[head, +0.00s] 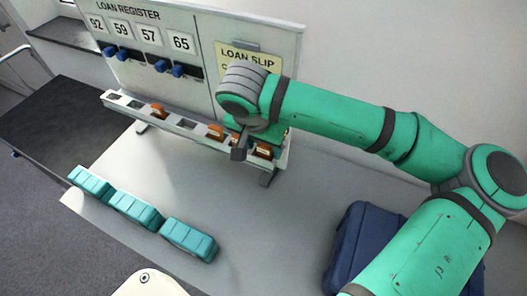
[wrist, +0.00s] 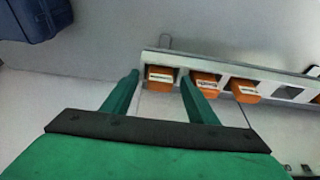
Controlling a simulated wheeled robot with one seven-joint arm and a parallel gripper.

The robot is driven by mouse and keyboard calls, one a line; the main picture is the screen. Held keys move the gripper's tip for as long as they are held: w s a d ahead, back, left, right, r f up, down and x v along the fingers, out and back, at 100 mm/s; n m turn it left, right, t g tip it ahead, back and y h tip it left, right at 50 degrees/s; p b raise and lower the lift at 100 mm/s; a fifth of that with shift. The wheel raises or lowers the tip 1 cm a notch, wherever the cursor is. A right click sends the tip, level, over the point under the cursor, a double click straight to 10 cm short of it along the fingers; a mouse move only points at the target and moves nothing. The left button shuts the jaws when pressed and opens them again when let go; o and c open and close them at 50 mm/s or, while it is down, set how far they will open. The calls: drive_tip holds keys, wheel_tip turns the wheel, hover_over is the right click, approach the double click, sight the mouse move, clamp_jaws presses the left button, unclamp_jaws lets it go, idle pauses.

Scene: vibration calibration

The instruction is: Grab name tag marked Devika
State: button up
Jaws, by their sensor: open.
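Orange name tags sit in the slots of a long pale rack (head: 185,128). In the head view I see tags at the left (head: 158,111), the middle (head: 215,132) and the right end (head: 264,151). The wrist view shows an end tag (wrist: 160,80), a second tag (wrist: 205,88) and a third tag (wrist: 245,95). Their white labels are too small to read, so I cannot tell which is Devika. My gripper (wrist: 160,77) is open, its fingers on either side of the end tag; I cannot tell whether they touch it. My arm partly hides the rack in the head view.
Behind the rack stands a panel (head: 205,75) with numbers, blue pieces and a yellow loan slip (head: 230,58). Several teal cases (head: 135,209) line the table's left edge. A dark blue case (head: 350,240) stands at right. The table (head: 270,215) between is clear.

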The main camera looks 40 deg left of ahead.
drive_tip(key=shift+w+f, duration=0.1)
drive_tip(key=shift+c, duration=0.3)
drive_tip(key=c, duration=1.1)
drive_tip(key=shift+o, duration=0.2)
drive_tip(key=shift+a, duration=0.1)
